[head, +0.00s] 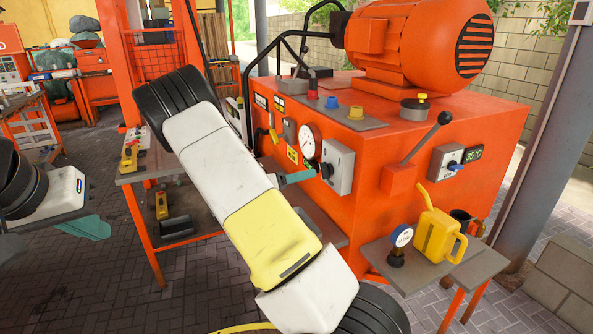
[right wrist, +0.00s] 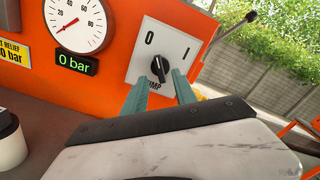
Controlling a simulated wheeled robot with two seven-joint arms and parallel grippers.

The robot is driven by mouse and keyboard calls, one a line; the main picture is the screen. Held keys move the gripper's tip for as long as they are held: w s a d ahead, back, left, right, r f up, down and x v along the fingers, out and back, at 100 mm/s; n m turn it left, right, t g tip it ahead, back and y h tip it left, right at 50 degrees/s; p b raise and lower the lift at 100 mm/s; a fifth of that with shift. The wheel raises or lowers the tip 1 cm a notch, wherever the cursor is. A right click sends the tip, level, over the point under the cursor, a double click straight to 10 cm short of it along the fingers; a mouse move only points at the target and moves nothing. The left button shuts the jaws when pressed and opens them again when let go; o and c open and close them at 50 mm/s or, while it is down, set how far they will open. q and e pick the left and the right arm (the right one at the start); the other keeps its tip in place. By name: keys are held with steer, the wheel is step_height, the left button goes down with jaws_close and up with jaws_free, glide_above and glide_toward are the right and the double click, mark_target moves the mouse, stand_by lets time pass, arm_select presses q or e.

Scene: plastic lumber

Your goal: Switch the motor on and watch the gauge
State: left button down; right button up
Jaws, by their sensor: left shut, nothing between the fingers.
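The grey switch plate (right wrist: 190,25) with marks 0 and I carries a black rotary knob (right wrist: 159,70), whose upper end seems to lean towards 0. Lettering below it is partly hidden and ends in "UMP". The white round gauge (right wrist: 78,22) has its red needle low on the left; the display (right wrist: 77,64) below reads 0 bar. The gauge also shows in the head view (head: 309,142). My right gripper (right wrist: 159,76) is open at the switch, with its teal fingers apart on either side of the knob; contact is unclear. The large orange motor (head: 420,40) stands on top. My left gripper (head: 108,228) is shut and empty at far left.
The orange machine cabinet (head: 330,215) has a lever (head: 425,138) and a 35 °C display (head: 474,153) on its side. A side shelf (head: 470,277) holds a yellow can (head: 437,235) and a small blue-rimmed gauge (head: 400,240). My right arm hides part of the left workbench.

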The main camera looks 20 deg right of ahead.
mark_target(326, 170)
steer(key=shift+w+d, duration=0.2)
steer(key=shift+d, duration=2.15)
steer(key=shift+c, duration=0.4)
jaws_close()
